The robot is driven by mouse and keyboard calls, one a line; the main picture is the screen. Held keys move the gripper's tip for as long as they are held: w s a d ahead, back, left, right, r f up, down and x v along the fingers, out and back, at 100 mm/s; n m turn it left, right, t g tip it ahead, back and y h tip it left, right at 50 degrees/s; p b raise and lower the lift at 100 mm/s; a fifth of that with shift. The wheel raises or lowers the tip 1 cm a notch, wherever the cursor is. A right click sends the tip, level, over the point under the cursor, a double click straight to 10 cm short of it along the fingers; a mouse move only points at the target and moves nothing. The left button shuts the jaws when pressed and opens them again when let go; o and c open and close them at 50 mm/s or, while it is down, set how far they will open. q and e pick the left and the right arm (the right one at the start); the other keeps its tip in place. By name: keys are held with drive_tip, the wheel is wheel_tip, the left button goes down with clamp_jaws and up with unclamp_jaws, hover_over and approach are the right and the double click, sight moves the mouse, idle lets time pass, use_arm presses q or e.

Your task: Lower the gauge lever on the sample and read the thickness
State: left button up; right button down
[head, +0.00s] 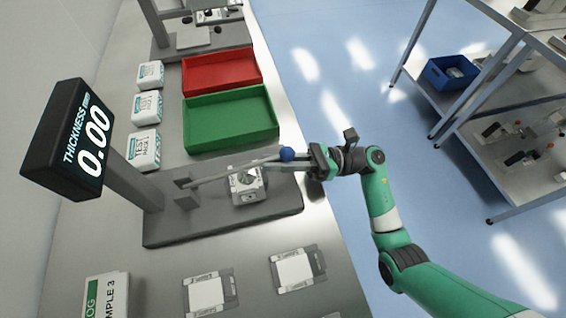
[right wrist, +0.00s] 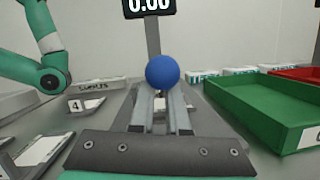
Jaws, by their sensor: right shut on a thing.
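The thickness gauge has a grey base (head: 215,226), a post and a black display (head: 68,139) that reads 0.00. The display also shows, cut off, in the right wrist view (right wrist: 149,6). The gauge lever (head: 225,172) runs from a bracket on the base to a blue ball knob (head: 287,154). A white sample (head: 240,196) sits on the base under the lever; whether they touch I cannot tell. My right gripper (head: 290,164) is shut on the lever at its knob end. In the right wrist view the blue knob (right wrist: 162,71) shows just past the fingertips. My left gripper is out of view.
Green (head: 230,122) and red (head: 222,73) trays and white boxes (head: 145,149) stand behind the gauge in the head view. Several sample cards (head: 292,270) lie on the near side. A metal shelf (head: 500,115) stands across the blue floor.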

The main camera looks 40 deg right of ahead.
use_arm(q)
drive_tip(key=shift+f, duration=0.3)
use_arm(e)
drive_tip(key=shift+f, duration=0.3)
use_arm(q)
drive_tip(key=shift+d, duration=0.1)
use_arm(e)
drive_tip(key=shift+d, duration=0.1)
drive_tip(key=c, duration=0.6)
unclamp_jaws()
drive_tip(key=shift+w+r, duration=0.1)
drive_tip(key=shift+w, duration=0.05)
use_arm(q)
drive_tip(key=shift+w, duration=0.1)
use_arm(e)
drive_tip(key=shift+d, duration=0.1)
drive_tip(key=v, duration=1.1)
drive_tip(key=shift+s+d, duration=0.15)
drive_tip(key=shift+s, duration=0.1)
